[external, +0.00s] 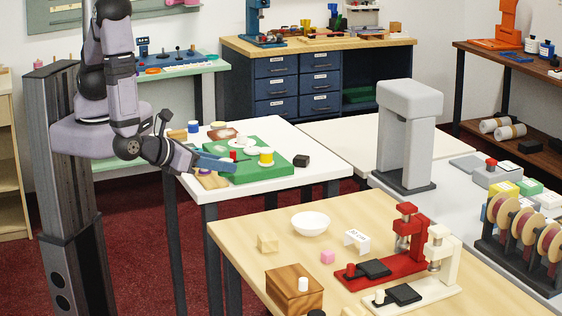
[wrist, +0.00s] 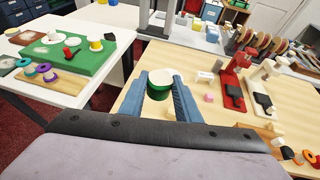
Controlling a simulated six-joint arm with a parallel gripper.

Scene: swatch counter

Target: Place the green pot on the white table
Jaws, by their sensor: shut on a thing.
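My gripper (wrist: 160,90) has two blue fingers and is shut on the green pot (wrist: 158,96) in the wrist view. The pot is a rounded green shape between the fingertips. A pale oval shows at its top, and I cannot tell whether this is its inside or the white bowl beyond. In the external view my gripper (external: 218,164) is at the front left of the white table (external: 322,171), over or near its edge. The pot cannot be made out there against the green board. The white table also shows at left in the wrist view (wrist: 118,66).
The wooden table (external: 255,220) in front carries a white bowl (external: 311,223), a red press (external: 405,228) and a wooden box (external: 290,286).

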